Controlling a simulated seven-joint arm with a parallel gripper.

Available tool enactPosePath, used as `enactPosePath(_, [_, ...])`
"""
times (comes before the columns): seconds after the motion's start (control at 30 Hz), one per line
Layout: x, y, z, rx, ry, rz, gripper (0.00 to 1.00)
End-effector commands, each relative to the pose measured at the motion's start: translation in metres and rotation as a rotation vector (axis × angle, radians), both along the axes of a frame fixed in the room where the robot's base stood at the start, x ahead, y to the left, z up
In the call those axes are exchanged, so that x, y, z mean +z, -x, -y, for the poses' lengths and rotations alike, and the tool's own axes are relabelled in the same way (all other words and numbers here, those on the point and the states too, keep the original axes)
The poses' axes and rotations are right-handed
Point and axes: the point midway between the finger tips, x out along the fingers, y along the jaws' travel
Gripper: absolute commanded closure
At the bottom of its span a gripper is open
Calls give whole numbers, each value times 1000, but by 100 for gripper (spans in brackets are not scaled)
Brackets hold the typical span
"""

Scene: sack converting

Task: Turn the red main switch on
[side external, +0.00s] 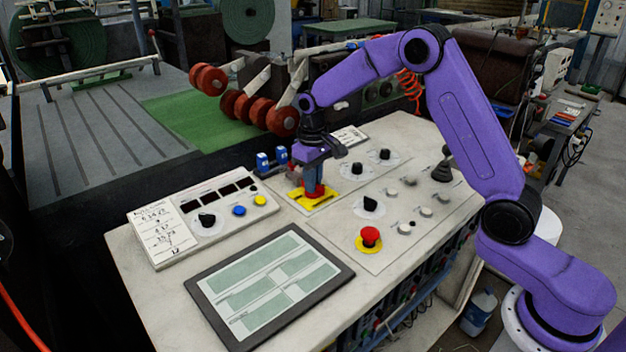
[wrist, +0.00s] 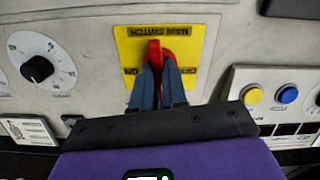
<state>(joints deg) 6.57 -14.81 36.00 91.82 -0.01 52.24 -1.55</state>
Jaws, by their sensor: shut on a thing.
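The red main switch (wrist: 155,52) stands on a yellow plate (wrist: 192,45) with printed lettering, upside down in the wrist view. My gripper (wrist: 158,72) points down at it, with its two blue-grey fingers shut on the red handle. In the side external view my gripper (side external: 314,178) is over the yellow plate (side external: 297,194), and the red switch (side external: 316,191) shows low between and below the fingers. The fingers hide part of the handle, and I cannot tell its exact angle.
A red emergency button (side external: 370,236) and several black knobs sit to the right on the panel. A raised control box (side external: 203,222) stands to the left, and a flat screen (side external: 268,286) lies in front. Small blue blocks (side external: 263,161) stand behind the plate.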

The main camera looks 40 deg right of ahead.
Motion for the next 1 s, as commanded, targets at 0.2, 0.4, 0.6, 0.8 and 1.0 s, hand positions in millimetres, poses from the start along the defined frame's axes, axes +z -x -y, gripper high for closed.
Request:
enactPosePath(0.2, [1, -1, -1, -207, -1, 5, 100])
enactPosePath(0.4, [2, -1, 0, -397, -1, 5, 100])
enactPosePath(0.6, [2, -1, 0, -583, -1, 6, 100])
enactPosePath(0.8, [2, -1, 0, -746, -2, 6, 100])
enactPosePath(1.0, [2, -1, 0, -867, -2, 7, 100])
